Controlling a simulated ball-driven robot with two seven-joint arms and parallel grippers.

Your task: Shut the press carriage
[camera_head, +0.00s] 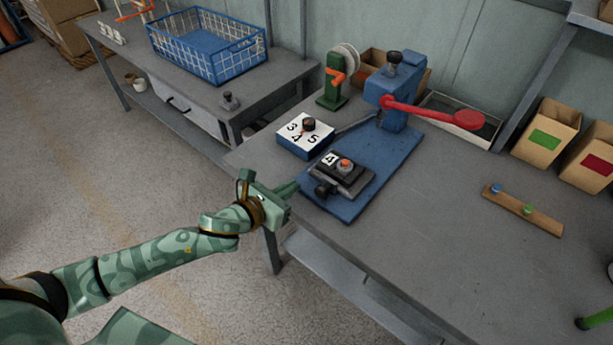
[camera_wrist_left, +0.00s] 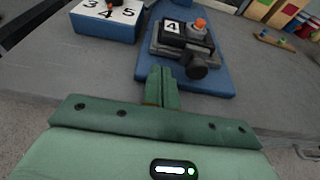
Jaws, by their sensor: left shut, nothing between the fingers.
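The press (camera_head: 394,90) is blue with a red lever (camera_head: 435,111) that sticks out to the right. It stands at the back of a blue base plate (camera_head: 365,204). The dark carriage (camera_head: 350,185) sits on the front part of the plate, out from under the press head. It bears a "4" tag, an orange-red piece and a black knob (camera_head: 322,190) on its near side. In the left wrist view the carriage (camera_wrist_left: 177,46) and knob (camera_wrist_left: 197,67) lie just beyond my fingertips. My left gripper (camera_head: 297,186) is shut and empty, apart from the knob. My right gripper is not seen.
A white-topped blue number box (camera_head: 292,148) stands left of the carriage. A green reel stand (camera_head: 333,89) is behind it. A strip with coloured balls (camera_head: 521,211) and cardboard bins (camera_head: 546,133) are at the right. The table's front right is mostly clear.

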